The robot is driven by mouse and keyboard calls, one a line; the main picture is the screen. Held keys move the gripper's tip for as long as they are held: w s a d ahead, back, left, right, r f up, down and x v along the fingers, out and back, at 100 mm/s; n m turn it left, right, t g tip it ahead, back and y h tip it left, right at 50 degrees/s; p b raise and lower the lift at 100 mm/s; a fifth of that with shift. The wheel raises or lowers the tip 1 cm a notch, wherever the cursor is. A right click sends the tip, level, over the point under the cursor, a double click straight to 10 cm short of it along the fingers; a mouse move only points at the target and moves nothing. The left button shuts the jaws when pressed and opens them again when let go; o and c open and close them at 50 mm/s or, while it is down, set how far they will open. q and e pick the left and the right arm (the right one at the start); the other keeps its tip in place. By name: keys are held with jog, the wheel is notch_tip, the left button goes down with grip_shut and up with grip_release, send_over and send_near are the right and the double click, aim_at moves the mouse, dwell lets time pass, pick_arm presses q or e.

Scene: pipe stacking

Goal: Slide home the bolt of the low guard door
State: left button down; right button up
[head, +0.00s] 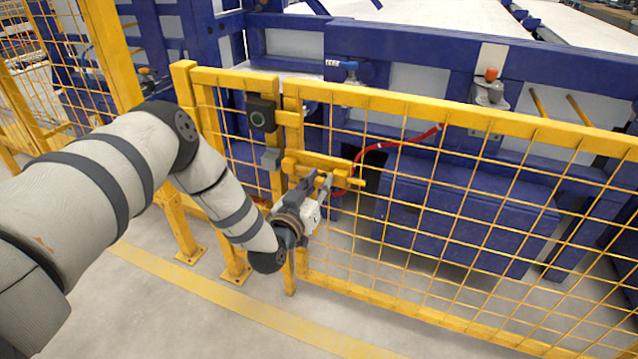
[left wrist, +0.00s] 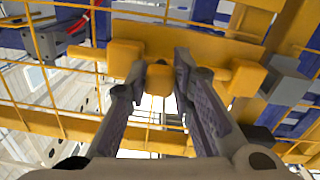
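The low guard door (head: 450,190) is a yellow mesh panel and stands upright, in line with its post. Its yellow bolt (head: 318,161) lies level near the door's left edge and also shows in the left wrist view (left wrist: 205,45). A grey block (head: 271,158) sits at the bolt's left end; it is at the right in the left wrist view (left wrist: 287,84). I cannot tell whether the bolt enters it. My left gripper (head: 326,184) is at the bolt, its fingers closely flanking a yellow knob (left wrist: 158,79) and apparently shut on it. My right gripper is out of view.
A black box with a green ring (head: 262,113) is mounted above the bolt. A red hose (head: 400,141) and blue machine frames (head: 440,205) lie behind the mesh. Yellow posts (head: 178,215) stand left of the door. The grey floor in front (head: 140,310) is clear.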

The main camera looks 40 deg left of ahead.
pick_arm(q)
jog(key=shift+s+a+p, duration=0.1)
jog(key=shift+s+a, duration=0.15)
jog(key=shift+a, duration=0.75)
jog(key=shift+s+a+p, duration=0.1)
jog(key=shift+s+a, duration=0.1)
jog(key=shift+a, duration=0.75)
jog(key=shift+s+a+p, duration=0.1)
jog(key=shift+s+a, duration=0.15)
jog(key=shift+a, duration=0.75)
jog(key=c, duration=1.4)
grip_release()
jog(key=shift+a, duration=0.15)
jog(key=shift+o, duration=0.2)
jog(key=shift+s, duration=0.1)
send_near(300, 170)
jog(key=v, duration=0.5)
jog(key=shift+s, duration=0.1)
